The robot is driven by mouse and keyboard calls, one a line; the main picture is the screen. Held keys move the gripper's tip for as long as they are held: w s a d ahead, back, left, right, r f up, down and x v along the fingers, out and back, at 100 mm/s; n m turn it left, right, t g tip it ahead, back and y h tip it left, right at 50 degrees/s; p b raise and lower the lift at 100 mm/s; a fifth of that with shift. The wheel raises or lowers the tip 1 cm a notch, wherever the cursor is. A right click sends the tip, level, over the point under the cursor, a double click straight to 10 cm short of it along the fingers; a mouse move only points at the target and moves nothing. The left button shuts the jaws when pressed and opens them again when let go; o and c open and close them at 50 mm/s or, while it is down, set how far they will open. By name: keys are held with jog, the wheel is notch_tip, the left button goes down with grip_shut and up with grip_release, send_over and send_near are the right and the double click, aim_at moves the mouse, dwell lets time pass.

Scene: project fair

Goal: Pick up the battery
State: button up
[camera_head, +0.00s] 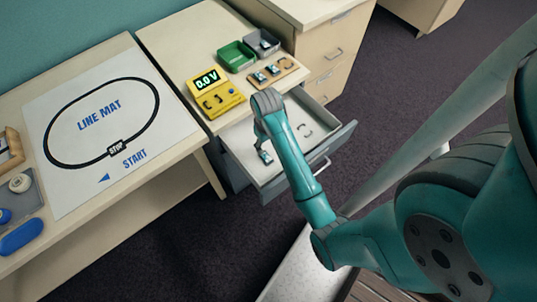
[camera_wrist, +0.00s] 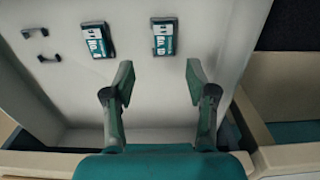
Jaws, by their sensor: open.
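Two batteries with dark green and white labels lie on the white floor of the open drawer (camera_head: 235,135). In the wrist view one battery (camera_wrist: 162,38) lies beyond the gap between my fingertips, and the other battery (camera_wrist: 96,41) lies to its left. In the head view one battery (camera_head: 265,157) shows in the drawer; my arm may hide the other. My gripper (camera_wrist: 158,82) is open and empty, its fingers apart and not touching either battery. In the head view my arm reaches over the drawer, and the fingers are hard to make out.
Two dark clips (camera_wrist: 36,31) lie left of the batteries. Above the drawer, the desk holds a yellow meter (camera_head: 216,97) reading 0.0 V, a wooden holder (camera_head: 290,66) with battery-like pieces, a green bin (camera_head: 236,56) and a grey bin (camera_head: 262,42). Drawer walls bound the space.

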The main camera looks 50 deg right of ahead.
aim_at(266, 156)
notch_tip(266, 156, down, 3)
jog(key=shift+r, duration=0.2)
jog(key=shift+a+f, duration=0.15)
jog(key=shift+f, duration=1.15)
jog(key=shift+a+f, duration=0.15)
jog(key=shift+f, duration=1.15)
grip_shut()
